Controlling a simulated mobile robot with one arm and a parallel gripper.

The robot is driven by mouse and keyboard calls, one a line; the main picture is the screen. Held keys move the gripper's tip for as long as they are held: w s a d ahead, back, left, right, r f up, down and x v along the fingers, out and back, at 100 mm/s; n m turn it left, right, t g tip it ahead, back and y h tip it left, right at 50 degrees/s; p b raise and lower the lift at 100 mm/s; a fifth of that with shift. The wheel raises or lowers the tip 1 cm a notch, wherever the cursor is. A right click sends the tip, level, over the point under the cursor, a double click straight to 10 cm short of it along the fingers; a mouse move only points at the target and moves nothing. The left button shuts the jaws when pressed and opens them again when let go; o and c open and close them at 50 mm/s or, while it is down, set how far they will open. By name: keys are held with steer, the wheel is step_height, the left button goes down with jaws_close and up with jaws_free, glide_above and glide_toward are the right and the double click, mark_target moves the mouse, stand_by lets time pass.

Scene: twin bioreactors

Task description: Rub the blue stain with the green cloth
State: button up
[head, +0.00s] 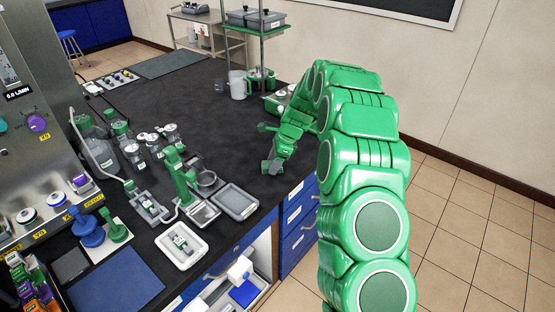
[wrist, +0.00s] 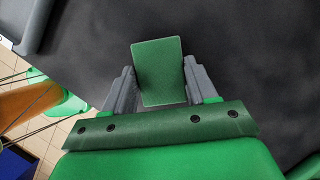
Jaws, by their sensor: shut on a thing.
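The green cloth (wrist: 158,78) shows in the wrist view as a flat green rectangle between the two grey fingers. My gripper (wrist: 159,68) is shut on it. Dark bench top lies beyond the cloth in that view. In the head view my gripper (head: 268,166) is low over the right part of the black bench, near its front edge. The cloth cannot be made out there, and whether it touches the bench is unclear. I cannot see a blue stain in either view; the arm and gripper hide part of the bench.
Grey trays (head: 236,202) and several bottles (head: 133,153) stand left of my gripper. A white mug (head: 237,84) and a green-framed rack (head: 262,45) are behind it. A blue mat (head: 117,286) lies front left. Blue drawers (head: 298,236) are below the edge.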

mark_target(266, 169)
steer(key=shift+s+a+f, duration=0.1)
steer(key=shift+s+a, duration=0.2)
steer(key=shift+s, duration=0.05)
steer(key=shift+s+a, duration=0.2)
steer(key=shift+a, duration=0.05)
steer(key=shift+s+a, duration=0.3)
steer(key=shift+s+a+r, duration=0.2)
steer(key=shift+s+a, duration=0.1)
steer(key=shift+s, duration=0.05)
steer(key=shift+r, duration=3.9)
steer(key=shift+w, duration=0.1)
